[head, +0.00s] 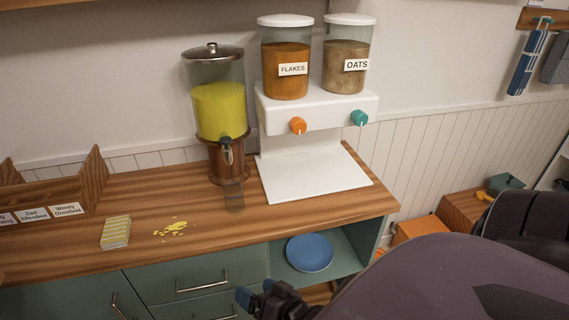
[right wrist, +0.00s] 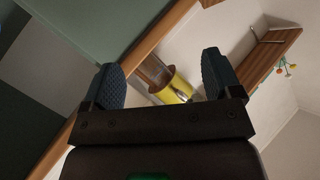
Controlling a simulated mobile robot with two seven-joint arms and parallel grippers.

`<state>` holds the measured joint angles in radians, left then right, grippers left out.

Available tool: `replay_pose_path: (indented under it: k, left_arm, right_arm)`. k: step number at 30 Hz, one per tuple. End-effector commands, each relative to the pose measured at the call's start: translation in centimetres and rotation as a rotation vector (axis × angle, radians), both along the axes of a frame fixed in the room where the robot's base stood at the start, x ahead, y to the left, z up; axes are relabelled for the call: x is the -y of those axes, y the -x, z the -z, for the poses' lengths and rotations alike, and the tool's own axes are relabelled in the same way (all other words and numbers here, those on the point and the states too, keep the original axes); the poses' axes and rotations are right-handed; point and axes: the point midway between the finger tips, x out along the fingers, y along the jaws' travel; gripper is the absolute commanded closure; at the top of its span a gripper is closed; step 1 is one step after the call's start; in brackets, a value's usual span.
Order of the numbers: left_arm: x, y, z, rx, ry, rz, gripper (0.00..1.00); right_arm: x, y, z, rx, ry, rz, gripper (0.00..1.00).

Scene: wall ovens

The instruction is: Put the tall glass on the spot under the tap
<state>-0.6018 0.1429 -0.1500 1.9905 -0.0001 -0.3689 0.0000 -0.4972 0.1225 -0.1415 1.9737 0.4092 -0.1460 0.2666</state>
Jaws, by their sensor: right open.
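A tall clear glass (head: 233,194) stands upright on the wooden counter, at the front of the drink dispenser's wooden stand (head: 229,164). The dispenser (head: 220,108) holds yellow liquid, and its dark tap (head: 226,143) is just above the glass. I cannot tell whether the glass is exactly on the spot under the tap. My right gripper (head: 256,293) is open and empty, low in front of the cabinet. In the right wrist view, the yellow dispenser (right wrist: 178,91) shows beyond and between the open fingers (right wrist: 164,80). My left gripper is not in view.
A white cereal dispenser (head: 315,178) stands right of the glass. A yellow-striped sponge (head: 115,232) and a yellow spill (head: 172,229) lie on the counter at left. A wooden name-card rack (head: 85,192) is far left. A blue plate (head: 310,253) sits on the open shelf below.

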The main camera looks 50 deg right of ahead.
Motion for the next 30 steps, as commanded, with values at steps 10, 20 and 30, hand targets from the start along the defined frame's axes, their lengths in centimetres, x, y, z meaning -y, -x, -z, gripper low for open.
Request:
replay_pose_path:
  k: [10, 20, 30]
  left_arm:
    - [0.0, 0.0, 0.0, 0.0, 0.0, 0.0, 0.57]
    - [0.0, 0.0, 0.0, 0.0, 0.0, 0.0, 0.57]
    - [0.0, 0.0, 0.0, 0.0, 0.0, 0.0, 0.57]
  right_arm:
    - [2.0, 6.0, 5.5, -0.267, 0.629, -0.174, 0.16]
    - [2.2, 6.4, 5.7, -0.282, 0.667, -0.185, 0.16]
    - [2.2, 6.3, 5.7, -0.281, 0.664, -0.185, 0.16]
